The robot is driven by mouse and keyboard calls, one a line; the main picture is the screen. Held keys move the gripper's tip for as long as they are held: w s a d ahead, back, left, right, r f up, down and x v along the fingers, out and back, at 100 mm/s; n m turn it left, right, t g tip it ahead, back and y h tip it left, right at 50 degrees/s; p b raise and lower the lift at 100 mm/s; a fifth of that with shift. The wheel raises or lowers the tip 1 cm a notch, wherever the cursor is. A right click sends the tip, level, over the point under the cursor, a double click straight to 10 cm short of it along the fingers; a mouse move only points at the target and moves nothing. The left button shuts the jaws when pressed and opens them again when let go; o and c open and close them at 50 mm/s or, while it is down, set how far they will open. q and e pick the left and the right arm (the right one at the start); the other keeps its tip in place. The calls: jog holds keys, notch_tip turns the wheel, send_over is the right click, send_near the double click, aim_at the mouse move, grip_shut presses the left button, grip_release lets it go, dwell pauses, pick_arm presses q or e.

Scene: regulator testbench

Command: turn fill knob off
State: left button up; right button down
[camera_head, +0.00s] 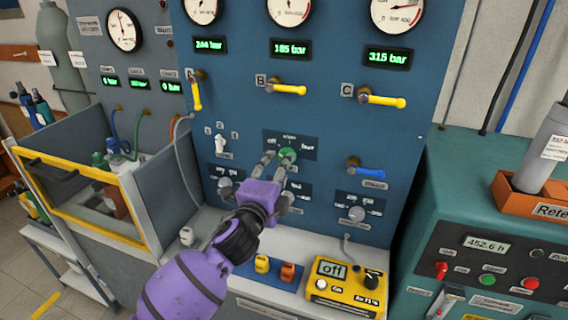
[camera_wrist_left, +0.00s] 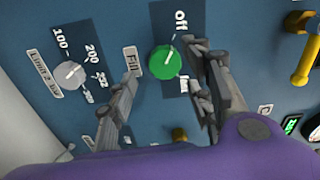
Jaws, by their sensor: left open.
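The green fill knob (camera_head: 287,154) sits on the blue panel, on a dark label plate with "off" at its left. In the left wrist view the knob (camera_wrist_left: 165,62) has "Fill" beside it and "Off" above it; another word is partly hidden by a finger. My left gripper (camera_head: 277,160) is open at the knob, with one finger on either side. The left wrist view shows the fingers (camera_wrist_left: 160,68) straddling the knob, the right one close to its edge. I cannot tell whether they touch it. My right gripper is not in view.
Yellow levers (camera_head: 287,89) sit above, a blue lever (camera_head: 366,170) to the right. A grey limit knob (camera_wrist_left: 69,74) is left in the wrist view. A yellow control box (camera_head: 343,285) stands on the ledge below. A teal cabinet (camera_head: 490,210) is at right.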

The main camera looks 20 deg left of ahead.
pick_arm(q)
jog(key=s, duration=0.7)
jog(key=shift+s+a, duration=0.15)
jog(key=shift+s, duration=0.15)
